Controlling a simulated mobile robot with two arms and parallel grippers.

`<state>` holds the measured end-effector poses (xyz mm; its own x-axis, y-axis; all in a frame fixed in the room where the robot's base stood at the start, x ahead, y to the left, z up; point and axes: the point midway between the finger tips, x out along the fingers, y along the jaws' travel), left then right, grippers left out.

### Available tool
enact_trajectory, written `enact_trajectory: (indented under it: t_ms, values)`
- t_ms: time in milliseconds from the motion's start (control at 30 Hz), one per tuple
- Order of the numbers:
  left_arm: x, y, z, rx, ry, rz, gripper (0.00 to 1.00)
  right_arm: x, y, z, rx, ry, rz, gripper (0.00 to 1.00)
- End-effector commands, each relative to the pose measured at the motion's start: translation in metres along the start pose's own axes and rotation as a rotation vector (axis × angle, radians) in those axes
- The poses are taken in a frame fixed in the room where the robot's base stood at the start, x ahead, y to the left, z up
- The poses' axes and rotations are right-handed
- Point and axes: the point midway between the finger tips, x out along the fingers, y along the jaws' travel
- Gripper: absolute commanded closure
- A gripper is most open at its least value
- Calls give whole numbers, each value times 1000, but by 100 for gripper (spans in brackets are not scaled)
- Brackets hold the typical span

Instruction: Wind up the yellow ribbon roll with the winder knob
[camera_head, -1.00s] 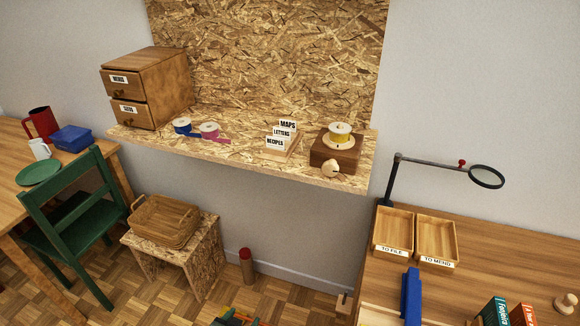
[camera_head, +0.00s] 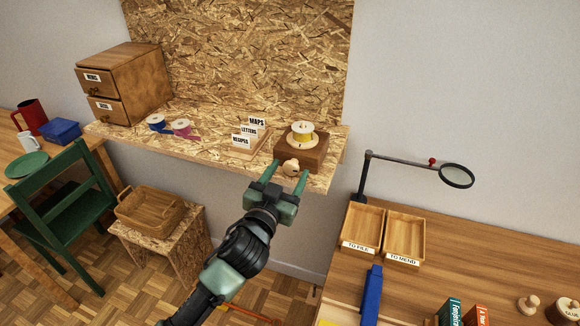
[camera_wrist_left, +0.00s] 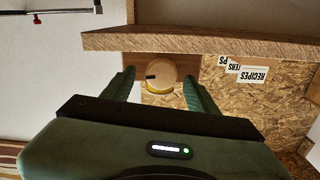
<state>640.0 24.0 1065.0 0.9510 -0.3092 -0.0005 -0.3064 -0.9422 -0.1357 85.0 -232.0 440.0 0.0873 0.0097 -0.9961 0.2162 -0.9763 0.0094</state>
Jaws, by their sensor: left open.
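The yellow ribbon roll (camera_head: 301,135) sits on a brown wooden winder box (camera_head: 316,154) near the right end of the chipboard shelf. The round pale wooden winder knob (camera_head: 291,166) is on the front of the box. My left gripper (camera_head: 289,173) is open, with its fingers pointing at the knob, one to each side in the picture. In the left wrist view the knob (camera_wrist_left: 160,72) shows between the two finger tips (camera_wrist_left: 159,76), with clear gaps either side. I cannot tell whether the tips reach past it. My right gripper is not in view.
A card holder (camera_head: 246,137) stands left of the winder, with blue (camera_head: 156,122) and pink (camera_head: 182,127) rolls beyond it. The shelf edge (camera_head: 200,159) runs below. A magnifier arm (camera_head: 405,160) and wooden trays (camera_head: 364,226) are on the right desk.

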Motion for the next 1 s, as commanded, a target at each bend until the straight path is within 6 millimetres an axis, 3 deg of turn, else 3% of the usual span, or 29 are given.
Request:
enact_trajectory:
  t_ms: [133,433,467,667,867,1000]
  values:
    - [13,0,0,1,0,0,41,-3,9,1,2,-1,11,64]
    - [16,0,1,0,-1,0,41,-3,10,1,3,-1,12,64]
    - [16,0,1,0,-1,0,44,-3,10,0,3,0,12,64]
    - [16,0,1,0,-1,0,100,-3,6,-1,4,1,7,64]
    - [16,0,0,53,-2,0,100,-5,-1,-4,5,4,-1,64]
    - [16,1,0,215,-3,0,100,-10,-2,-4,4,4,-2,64]
